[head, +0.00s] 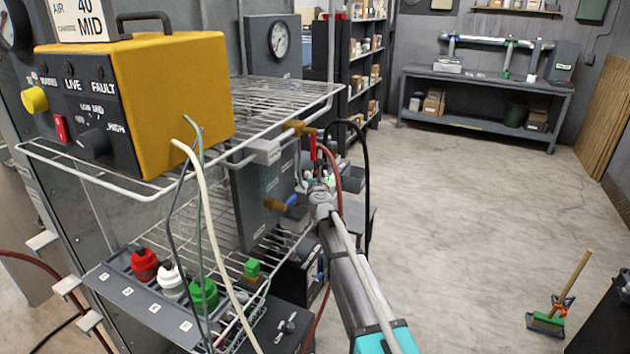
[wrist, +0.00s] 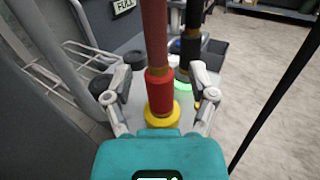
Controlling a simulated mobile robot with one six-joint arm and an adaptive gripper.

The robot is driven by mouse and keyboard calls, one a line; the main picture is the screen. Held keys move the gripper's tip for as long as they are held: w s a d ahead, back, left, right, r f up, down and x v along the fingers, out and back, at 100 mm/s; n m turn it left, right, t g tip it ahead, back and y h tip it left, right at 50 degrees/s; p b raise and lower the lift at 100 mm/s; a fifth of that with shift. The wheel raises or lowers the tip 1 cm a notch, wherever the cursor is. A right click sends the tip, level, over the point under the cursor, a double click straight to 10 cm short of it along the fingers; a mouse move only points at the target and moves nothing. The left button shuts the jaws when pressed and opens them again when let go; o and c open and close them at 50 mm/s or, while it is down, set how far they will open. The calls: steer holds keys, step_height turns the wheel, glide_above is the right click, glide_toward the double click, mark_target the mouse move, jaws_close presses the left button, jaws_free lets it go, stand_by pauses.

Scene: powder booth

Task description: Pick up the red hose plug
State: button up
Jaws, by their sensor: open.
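The red hose plug (wrist: 159,88) stands upright in the wrist view, with a red hose rising from its top and a yellow ring (wrist: 162,115) at its lower end. My gripper (wrist: 158,98) is open, with one finger on each side of the plug and a visible gap at both sides. In the head view, a red plug-like piece (head: 312,146) shows just above my gripper (head: 320,184), below a brass fitting (head: 299,127). The fingertips are small there and partly hidden by my arm.
A black hose with a dark plug (wrist: 188,58) hangs close behind the red one. A wire shelf (head: 270,98) holds a yellow control box (head: 185,95) at left. Red, white and green caps sit in a labelled rack (head: 125,290). The floor at right is mostly clear.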

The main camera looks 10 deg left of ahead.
stand_by(0.5)
jaws_close()
